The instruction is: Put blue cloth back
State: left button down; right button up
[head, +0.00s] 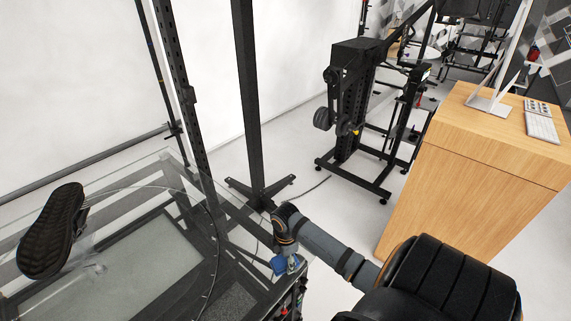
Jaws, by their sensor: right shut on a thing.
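The blue cloth (279,265) is a small blue patch at the end of my right arm, beside the right edge of the glass-topped turntable (125,190). My right gripper (287,262) is shut on the cloth; its fingers are small and partly hidden by the wrist. The cloth hangs close to the turntable frame's corner, and I cannot tell whether it touches the frame. My left gripper is not in view.
A dark shoe (50,232) rests on the glass at the left. A black post (250,100) stands behind the turntable. Black gym-like equipment (352,100) stands behind. Open floor lies between.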

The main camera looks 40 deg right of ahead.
jog(key=shift+f, duration=0.1)
jog(key=o, duration=1.1)
notch_tip(320, 180, up, 12)
dwell(0.4)
